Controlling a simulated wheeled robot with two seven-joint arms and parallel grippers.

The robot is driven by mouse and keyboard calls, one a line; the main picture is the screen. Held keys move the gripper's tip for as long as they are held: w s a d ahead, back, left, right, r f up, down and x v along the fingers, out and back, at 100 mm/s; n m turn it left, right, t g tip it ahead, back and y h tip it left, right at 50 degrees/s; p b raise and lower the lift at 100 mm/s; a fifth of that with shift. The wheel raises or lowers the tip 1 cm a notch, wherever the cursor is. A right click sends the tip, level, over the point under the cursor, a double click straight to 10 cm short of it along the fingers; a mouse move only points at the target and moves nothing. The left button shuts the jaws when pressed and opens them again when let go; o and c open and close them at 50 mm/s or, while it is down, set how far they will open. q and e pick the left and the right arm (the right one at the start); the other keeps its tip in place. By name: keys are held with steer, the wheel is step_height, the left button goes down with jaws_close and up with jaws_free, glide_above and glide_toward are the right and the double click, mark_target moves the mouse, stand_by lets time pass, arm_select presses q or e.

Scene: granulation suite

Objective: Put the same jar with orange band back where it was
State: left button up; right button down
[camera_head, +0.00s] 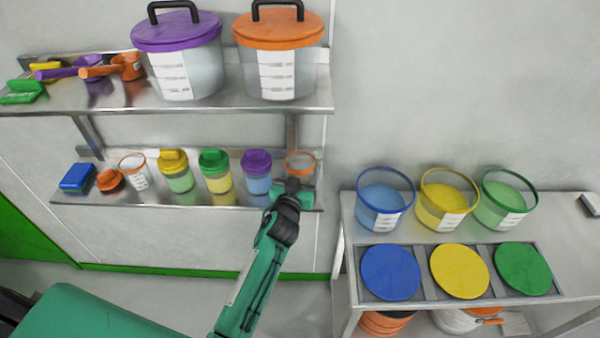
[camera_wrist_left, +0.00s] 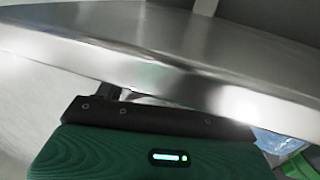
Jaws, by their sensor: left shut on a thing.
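The jar with the orange band (camera_head: 301,160) is at the right end of the lower shelf (camera_head: 230,197); its orange ring shows above my gripper, which hides its lower part. My left gripper (camera_head: 293,184) is shut on this jar, with its arm reaching up from below in the head view. I cannot tell whether the jar touches the shelf. A similar open jar with an orange rim (camera_head: 134,172) stands farther left on the same shelf. In the left wrist view the steel shelf edge (camera_wrist_left: 150,75) hides the fingertips and the jar. My right gripper is not in view.
Jars with purple (camera_head: 257,172), green (camera_head: 215,170) and yellow (camera_head: 176,170) lids stand left of the gripper. The upper shelf (camera_head: 230,98) with large lidded tubs (camera_head: 278,75) overhangs it. A side table (camera_head: 347,225) with coloured tubs stands at right.

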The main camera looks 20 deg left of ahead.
arm_select(q)
steer(key=shift+f, duration=0.2)
steer(key=o, duration=1.7)
steer(key=shift+r, duration=0.1)
steer(key=shift+r, duration=0.25)
steer(key=shift+s+d+f+b, duration=0.15)
steer(key=shift+s+b, duration=0.5)
steer(key=shift+s, duration=2.35)
steer(key=shift+s+d+r+b, duration=0.15)
steer(key=shift+s+b, duration=0.45)
steer(key=shift+s, duration=2.4)
steer(key=shift+f, duration=0.1)
